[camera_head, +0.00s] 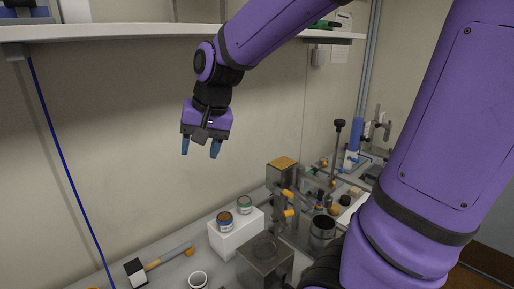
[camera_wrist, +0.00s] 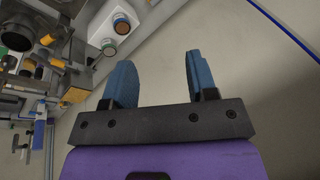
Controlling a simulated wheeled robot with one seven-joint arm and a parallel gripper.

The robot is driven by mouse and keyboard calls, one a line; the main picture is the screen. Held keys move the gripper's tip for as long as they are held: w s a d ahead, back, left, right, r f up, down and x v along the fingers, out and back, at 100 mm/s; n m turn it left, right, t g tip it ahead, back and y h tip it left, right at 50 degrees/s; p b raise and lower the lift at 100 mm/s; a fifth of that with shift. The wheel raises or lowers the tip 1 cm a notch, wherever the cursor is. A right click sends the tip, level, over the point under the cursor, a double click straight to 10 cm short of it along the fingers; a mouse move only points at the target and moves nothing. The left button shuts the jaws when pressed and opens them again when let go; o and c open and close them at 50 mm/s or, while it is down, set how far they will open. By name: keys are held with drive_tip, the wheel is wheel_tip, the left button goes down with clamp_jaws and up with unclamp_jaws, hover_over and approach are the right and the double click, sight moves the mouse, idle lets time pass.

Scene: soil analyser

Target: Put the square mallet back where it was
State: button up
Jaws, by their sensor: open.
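The square mallet (camera_head: 137,271) lies on the bench at the lower left of the head view. It has a dark block head with a pale face, and a wooden handle (camera_head: 168,256) that runs up and right to an orange-yellow end. My gripper (camera_head: 201,150) hangs in the air against the wall, well above the bench. Its blue fingers point down, spread apart with nothing between them. The wrist view shows the open fingers (camera_wrist: 155,80) over bare wall. The mallet is not visible in the wrist view.
A white block (camera_head: 236,236) carries two small jars (camera_head: 225,219). A metal box (camera_head: 265,262), a white cup (camera_head: 198,281) and the analyser's metal fittings (camera_head: 290,200) crowd the bench to the right. A shelf (camera_head: 110,31) runs above. A blue cable (camera_head: 70,180) hangs at left.

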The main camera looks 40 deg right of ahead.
drive_tip(key=s+d+r+n+t+h, duration=0.1)
drive_tip(key=s+r+n, duration=0.1)
drive_tip(key=s, duration=0.5)
drive_tip(key=s+d+r+n, duration=0.1)
drive_tip(key=s+r+n, duration=0.1)
drive_tip(key=s, duration=0.6)
drive_tip(key=shift+d+n+t+h, duration=0.25)
drive_tip(key=shift+n+t+h, duration=0.15)
drive_tip(key=shift+n, duration=0.4)
